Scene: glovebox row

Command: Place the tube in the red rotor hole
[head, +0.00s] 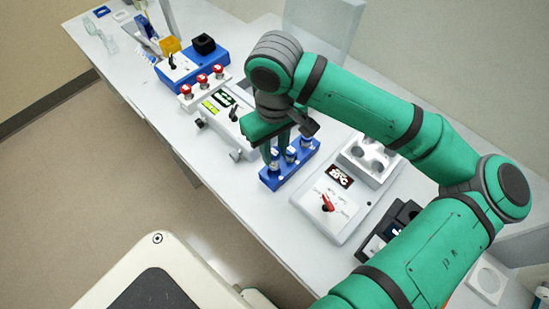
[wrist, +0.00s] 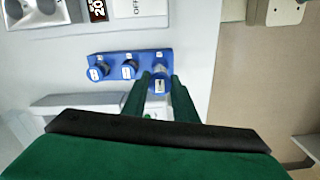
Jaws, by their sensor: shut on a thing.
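A blue rack (head: 272,181) stands on the bench beneath my gripper and holds three tubes with blue caps in a row. My gripper (wrist: 161,80) is shut on the tube (wrist: 160,84) at the right end of the rack in the wrist view. That tube appears to be in or just at the rack; its lower part is hidden. The other two tubes (wrist: 97,72) (wrist: 129,69) stand free of the fingers. In the head view my gripper (head: 272,152) partly covers the held tube. I cannot make out a red rotor hole in either view.
A white device with a red-pointer dial (head: 328,203) and a white block with round wells (head: 368,158) lie right of the rack. To the left are a white rack with three red-capped items (head: 202,80) and a blue-based device (head: 190,66). The bench's front edge is close.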

